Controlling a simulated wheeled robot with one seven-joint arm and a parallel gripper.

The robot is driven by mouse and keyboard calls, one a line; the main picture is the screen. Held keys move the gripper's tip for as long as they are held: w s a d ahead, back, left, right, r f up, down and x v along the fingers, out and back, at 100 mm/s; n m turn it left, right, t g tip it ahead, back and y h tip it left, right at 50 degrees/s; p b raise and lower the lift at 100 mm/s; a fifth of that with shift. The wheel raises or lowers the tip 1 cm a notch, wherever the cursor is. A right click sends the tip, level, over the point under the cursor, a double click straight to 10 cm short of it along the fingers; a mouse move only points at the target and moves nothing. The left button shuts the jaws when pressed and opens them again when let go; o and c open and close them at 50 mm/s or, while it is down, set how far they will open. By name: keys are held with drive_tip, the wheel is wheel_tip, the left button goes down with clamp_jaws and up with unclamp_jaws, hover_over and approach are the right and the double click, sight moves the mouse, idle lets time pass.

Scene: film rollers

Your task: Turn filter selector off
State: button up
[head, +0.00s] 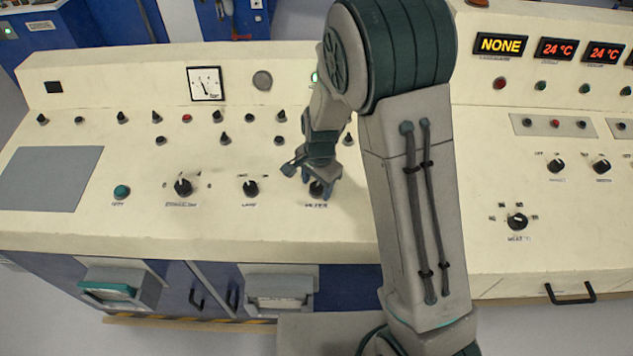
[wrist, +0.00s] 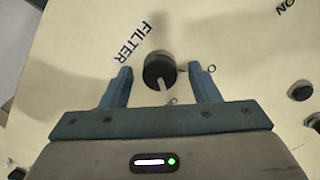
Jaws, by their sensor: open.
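The filter selector (wrist: 160,70) is a black round knob with a white pointer line, beside a label reading FILTER (wrist: 133,42) in the wrist view. In the head view the selector (head: 317,189) sits on the cream panel, partly hidden by my gripper (head: 311,173). In the wrist view my gripper (wrist: 160,87) is open, with one blue finger on each side of the knob and a gap on both sides. The pointer line runs toward the gripper's palm, near a small ring mark. I cannot tell how far the fingertips are from the panel.
Two similar knobs (head: 183,187) and (head: 250,188) stand left of the filter selector. A row of small switches (head: 225,138) lies behind. My arm hides part of the panel to the right. A display (head: 502,45) reads NONE.

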drive_tip(key=c, duration=1)
drive_tip(key=shift+o, duration=0.2)
drive_tip(key=shift+f+n, duration=0.1)
drive_tip(key=shift+n, duration=0.3)
drive_tip(key=n+b, duration=0.3)
drive_tip(key=n, duration=0.2)
drive_tip(key=n+b, duration=0.2)
drive_tip(key=n, duration=0.4)
drive_tip(key=shift+h+b, duration=0.3)
drive_tip(key=shift+h, duration=0.1)
drive_tip(key=shift+a, duration=0.1)
drive_tip(key=shift+w, duration=0.1)
drive_tip(key=o, duration=1)
drive_tip(key=shift+c, duration=0.2)
